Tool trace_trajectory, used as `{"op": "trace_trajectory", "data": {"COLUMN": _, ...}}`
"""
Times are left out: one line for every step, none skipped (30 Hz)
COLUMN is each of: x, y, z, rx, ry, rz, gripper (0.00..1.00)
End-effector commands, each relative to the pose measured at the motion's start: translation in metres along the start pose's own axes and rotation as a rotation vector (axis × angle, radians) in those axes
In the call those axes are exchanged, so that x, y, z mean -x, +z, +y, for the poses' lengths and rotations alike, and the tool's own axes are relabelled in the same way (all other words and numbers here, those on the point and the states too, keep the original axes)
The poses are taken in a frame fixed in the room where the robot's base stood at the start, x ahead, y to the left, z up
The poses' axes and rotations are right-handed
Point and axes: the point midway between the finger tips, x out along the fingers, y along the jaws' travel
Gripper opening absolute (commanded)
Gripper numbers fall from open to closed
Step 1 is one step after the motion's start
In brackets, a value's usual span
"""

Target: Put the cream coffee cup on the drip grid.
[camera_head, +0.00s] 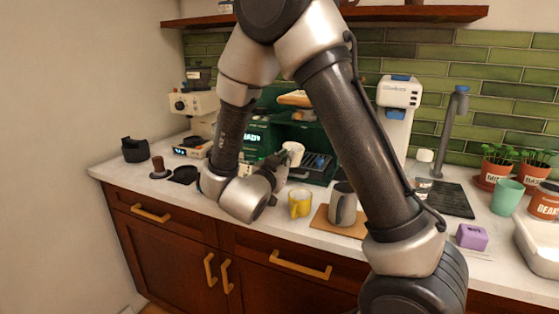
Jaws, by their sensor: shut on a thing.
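The cream coffee cup (295,150) is at my gripper (280,158), in front of the green coffee machine (258,139). My gripper is shut on the cup, which looks roughly upright and raised above the counter. My arm hides part of the gripper, so the exact grasp is hard to see. The drip grid (320,163) shows as a dark slatted surface low in the green machine's front, just right of the cup. I cannot tell how high the cup is relative to the grid.
A yellow mug (300,203) stands on the counter below the cup. A grey pitcher (342,207) stands on a wooden board (322,221) to its right. A white grinder-like machine (398,110) is behind my arm. A dark tamper (159,168) is at left.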

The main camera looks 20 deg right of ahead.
Motion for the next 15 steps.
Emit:
{"op": "trace_trajectory", "data": {"x": -0.004, "y": 0.001, "z": 0.001, "rx": 0.001, "ry": 0.003, "rz": 0.0, "gripper": 0.0}}
{"op": "trace_trajectory", "data": {"x": -0.007, "y": 0.002, "z": 0.002, "rx": 0.002, "ry": 0.003, "rz": 0.0, "gripper": 0.0}}
{"op": "trace_trajectory", "data": {"x": -0.011, "y": 0.003, "z": 0.002, "rx": 0.002, "ry": 0.002, "rz": 0.001, "gripper": 0.0}}
{"op": "trace_trajectory", "data": {"x": -0.014, "y": 0.004, "z": 0.002, "rx": 0.002, "ry": 0.002, "rz": 0.001, "gripper": 0.0}}
{"op": "trace_trajectory", "data": {"x": -0.018, "y": 0.005, "z": 0.003, "rx": 0.002, "ry": 0.003, "rz": 0.001, "gripper": 0.0}}
{"op": "trace_trajectory", "data": {"x": -0.023, "y": 0.006, "z": 0.003, "rx": 0.001, "ry": 0.003, "rz": 0.001, "gripper": 0.0}}
{"op": "trace_trajectory", "data": {"x": -0.026, "y": 0.007, "z": 0.003, "rx": 0.001, "ry": 0.002, "rz": 0.001, "gripper": 0.0}}
{"op": "trace_trajectory", "data": {"x": -0.029, "y": 0.009, "z": 0.003, "rx": 0.001, "ry": 0.002, "rz": 0.001, "gripper": 0.0}}
{"op": "trace_trajectory", "data": {"x": -0.034, "y": 0.01, "z": 0.004, "rx": 0.001, "ry": 0.004, "rz": 0.001, "gripper": 0.0}}
{"op": "trace_trajectory", "data": {"x": -0.038, "y": 0.011, "z": 0.005, "rx": 0.001, "ry": 0.003, "rz": 0.0, "gripper": 0.0}}
{"op": "trace_trajectory", "data": {"x": -0.041, "y": 0.012, "z": 0.005, "rx": 0.001, "ry": 0.002, "rz": 0.0, "gripper": 0.0}}
{"op": "trace_trajectory", "data": {"x": -0.046, "y": 0.013, "z": 0.005, "rx": 0.001, "ry": 0.003, "rz": 0.0, "gripper": 0.0}}
{"op": "trace_trajectory", "data": {"x": -0.049, "y": 0.014, "z": 0.006, "rx": 0.001, "ry": 0.003, "rz": 0.0, "gripper": 0.0}}
{"op": "trace_trajectory", "data": {"x": -0.053, "y": 0.015, "z": 0.006, "rx": 0.001, "ry": 0.002, "rz": 0.0, "gripper": 0.0}}
{"op": "trace_trajectory", "data": {"x": -0.057, "y": 0.017, "z": 0.006, "rx": 0.001, "ry": 0.002, "rz": 0.001, "gripper": 0.0}}
